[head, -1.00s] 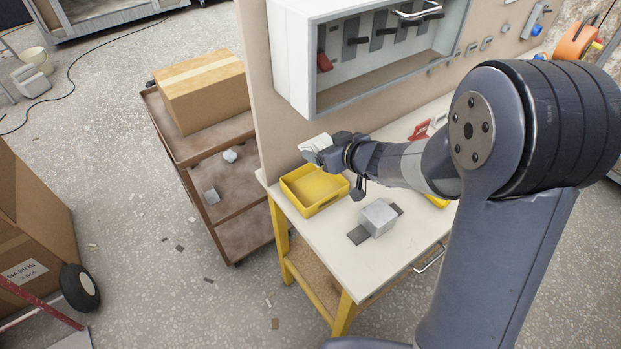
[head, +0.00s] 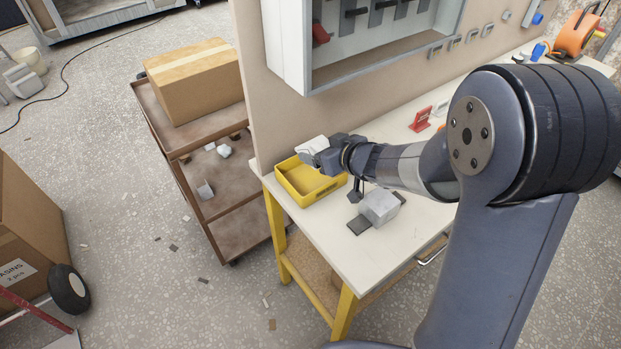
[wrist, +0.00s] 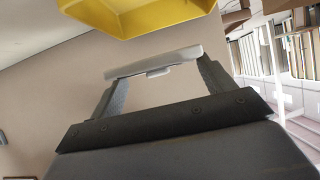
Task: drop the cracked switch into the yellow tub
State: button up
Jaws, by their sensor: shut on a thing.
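The yellow tub (head: 301,191) stands at the left end of the white bench and looks empty where I can see inside. My gripper (head: 318,148) is above its back right part. It is shut on the switch (head: 309,146), a white plate held above the tub's rim. In the wrist view the switch (wrist: 153,62) lies across my gripper's two fingers (wrist: 155,78), its thin edge towards me. The yellow tub (wrist: 140,22) shows at the top there, apart from the switch. No crack can be made out.
A grey block (head: 379,206) sits on a dark plate on the bench (head: 325,238). A red item (head: 420,119) stands farther back. A wall panel with an open cabinet (head: 375,50) rises behind. A brown cart (head: 205,165) with a cardboard box (head: 198,80) is on the left.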

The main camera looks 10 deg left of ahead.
jog(key=o, duration=1)
jog(key=p+v, duration=0.2)
jog(key=v, duration=0.8)
jog(key=shift+s+d+r, duration=0.1)
jog(key=shift+s+d, duration=0.15)
jog(key=shift+d, duration=0.05)
